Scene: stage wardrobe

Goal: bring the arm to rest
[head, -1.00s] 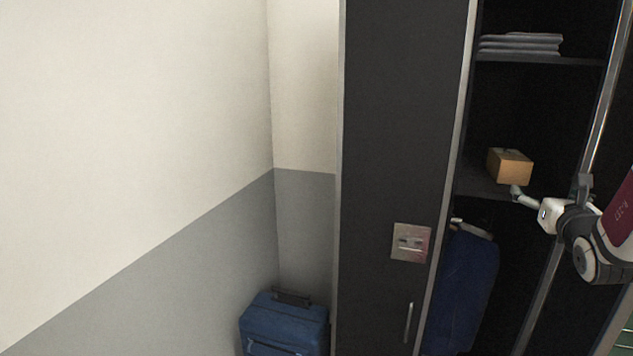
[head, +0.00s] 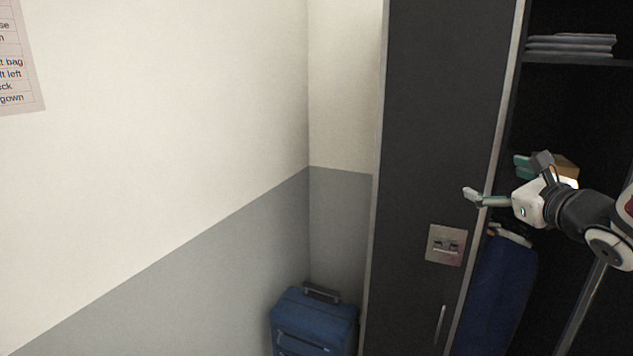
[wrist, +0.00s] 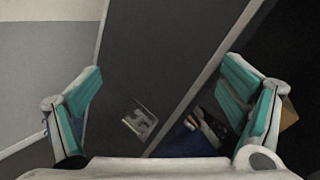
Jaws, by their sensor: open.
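My gripper (head: 494,180) is at the right of the head view, in front of the open wardrobe, with its fingers pointing left. Its two fingers are spread wide and nothing is between them. In the wrist view my gripper (wrist: 165,110) also shows open, with teal pads on both fingers. The dark wardrobe door (wrist: 160,55) fills the space beyond the fingers. My arm reaches in from the right edge of the head view.
A wooden box (head: 567,165) on a shelf is partly hidden behind my gripper. Folded cloth (head: 570,46) lies on the shelf above. A blue garment (head: 497,290) hangs below. A metal plate (head: 446,245) is on the door panel. A blue suitcase (head: 315,322) stands in the corner.

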